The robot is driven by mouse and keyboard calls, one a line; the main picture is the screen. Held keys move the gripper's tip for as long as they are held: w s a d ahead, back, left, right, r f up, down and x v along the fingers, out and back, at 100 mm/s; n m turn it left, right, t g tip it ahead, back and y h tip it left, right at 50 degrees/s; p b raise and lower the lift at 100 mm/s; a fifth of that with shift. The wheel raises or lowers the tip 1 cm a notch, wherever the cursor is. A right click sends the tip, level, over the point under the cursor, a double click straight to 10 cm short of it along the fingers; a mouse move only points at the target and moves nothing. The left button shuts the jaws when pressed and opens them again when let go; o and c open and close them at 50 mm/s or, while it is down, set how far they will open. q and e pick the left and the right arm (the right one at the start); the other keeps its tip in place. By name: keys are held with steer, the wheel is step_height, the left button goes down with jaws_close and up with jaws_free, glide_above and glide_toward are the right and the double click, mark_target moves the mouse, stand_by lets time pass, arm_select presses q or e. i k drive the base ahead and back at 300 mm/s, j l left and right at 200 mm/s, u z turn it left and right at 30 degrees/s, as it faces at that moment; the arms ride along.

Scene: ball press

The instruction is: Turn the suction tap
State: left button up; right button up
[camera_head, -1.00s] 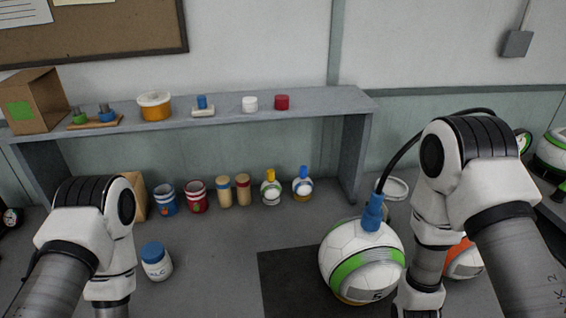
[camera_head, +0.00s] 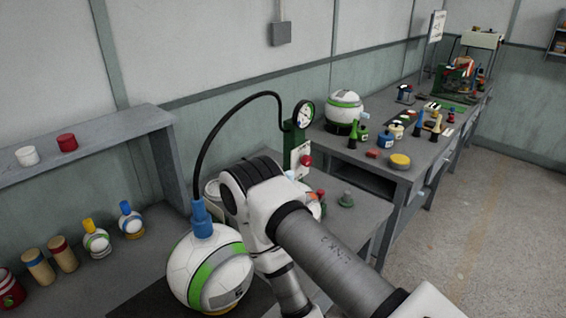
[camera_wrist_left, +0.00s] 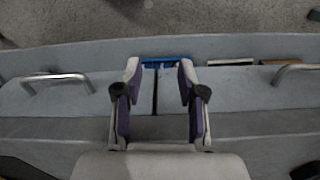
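A green stand (camera_head: 291,138) with a round gauge (camera_head: 304,113) on top stands behind my right arm in the head view. A red knob (camera_head: 305,160) sits on its pale front plate; I cannot tell whether this is the suction tap. A black hose (camera_head: 217,120) arches from the stand to a blue fitting (camera_head: 201,222) on a white and green ball (camera_head: 205,268). My right arm crosses in front of the stand's lower part, and its gripper is out of view. My left gripper (camera_wrist_left: 159,68) is open and empty in the left wrist view, above grey furniture with metal handles.
A second ball (camera_head: 344,108) and several bottles and small tools stand on the bench to the right. A grey shelf (camera_head: 110,132) with white and red pots is at left.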

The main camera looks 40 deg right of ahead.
mark_target(306, 160)
steer(key=l+z, duration=0.2)
steer(key=z, duration=0.2)
steer(key=l+z, duration=0.2)
steer(key=z, duration=0.2)
steer(key=l+z, duration=0.25)
steer(key=z, duration=0.2)
